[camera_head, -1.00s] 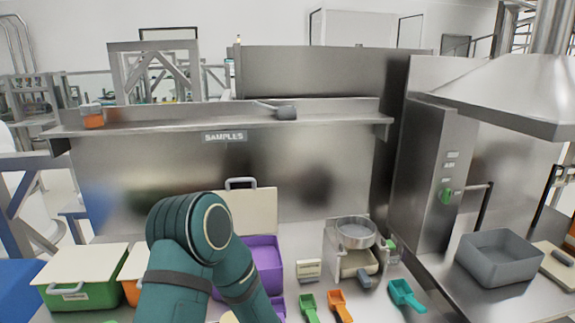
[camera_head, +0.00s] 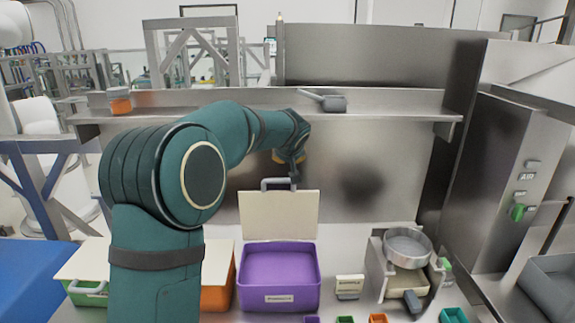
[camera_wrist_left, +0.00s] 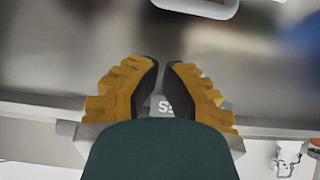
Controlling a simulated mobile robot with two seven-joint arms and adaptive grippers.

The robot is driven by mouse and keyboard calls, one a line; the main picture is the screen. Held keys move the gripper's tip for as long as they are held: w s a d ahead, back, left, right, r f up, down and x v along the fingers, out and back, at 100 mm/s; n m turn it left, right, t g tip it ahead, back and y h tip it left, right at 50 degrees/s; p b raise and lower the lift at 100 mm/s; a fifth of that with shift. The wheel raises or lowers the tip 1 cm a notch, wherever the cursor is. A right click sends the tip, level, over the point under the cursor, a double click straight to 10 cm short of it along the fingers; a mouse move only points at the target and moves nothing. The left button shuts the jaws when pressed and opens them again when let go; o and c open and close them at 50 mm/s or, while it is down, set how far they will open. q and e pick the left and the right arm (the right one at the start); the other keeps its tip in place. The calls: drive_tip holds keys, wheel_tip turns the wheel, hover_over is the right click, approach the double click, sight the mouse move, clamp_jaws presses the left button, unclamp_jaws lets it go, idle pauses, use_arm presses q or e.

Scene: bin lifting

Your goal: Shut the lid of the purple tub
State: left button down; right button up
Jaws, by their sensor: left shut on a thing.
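The purple tub (camera_head: 278,277) stands on the bench in the head view, open and seemingly empty inside. Its cream lid (camera_head: 280,217) stands upright at the tub's back edge, with a grey handle (camera_head: 279,183) on top. My left gripper (camera_head: 295,182) points down at the right end of that handle. In the left wrist view its yellow-backed fingers (camera_wrist_left: 161,66) are nearly together. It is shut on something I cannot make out. A pale rounded piece, probably the handle (camera_wrist_left: 197,8), shows apart from the fingertips. My right gripper is out of view.
An orange tub (camera_head: 217,287) and a green tub (camera_head: 88,291) stand left, partly behind my arm. A sieve stand (camera_head: 407,248) and a small label stand (camera_head: 349,287) are to the right. A shelf (camera_head: 400,103) runs along the back wall.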

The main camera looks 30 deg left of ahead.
use_arm(q)
drive_tip(key=shift+w+a+f, duration=0.5)
drive_tip(key=shift+w+a, duration=0.2)
drive_tip(key=shift+w, duration=0.1)
drive_tip(key=p+x, duration=0.2)
drive_tip(key=x, duration=0.6)
drive_tip(key=shift+s+d+f+b, duration=0.2)
drive_tip(key=shift+s+d, duration=0.3)
drive_tip(key=shift+s, duration=0.3)
drive_tip(key=shift+s+d+f+b, duration=0.15)
drive_tip(key=shift+s+d, duration=0.4)
drive_tip(key=shift+s, duration=0.3)
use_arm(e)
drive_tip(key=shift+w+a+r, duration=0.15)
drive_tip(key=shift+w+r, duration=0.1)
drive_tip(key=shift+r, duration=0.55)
